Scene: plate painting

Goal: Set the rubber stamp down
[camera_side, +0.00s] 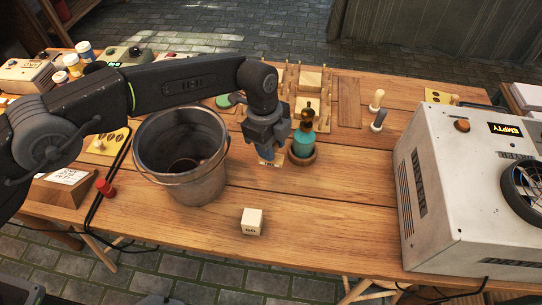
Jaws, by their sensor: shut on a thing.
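My gripper (267,149) points down over the middle of the wooden table, just right of the metal bucket. It is shut on the rubber stamp, which is mostly hidden by the fingers. A small pale edge shows below the fingertips, close to the tabletop. I cannot tell whether it touches the table. Just right of the gripper stands a teal item (303,140) with a dark, brass-toned top, in a round brown wooden base.
The metal bucket (206,181) stands left of my gripper. A white cube (252,222) lies in front. A large pale machine (437,170) marked EMPTY fills the right side. A wooden rack (289,83) stands behind. The table (340,210) is clear between cube and machine.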

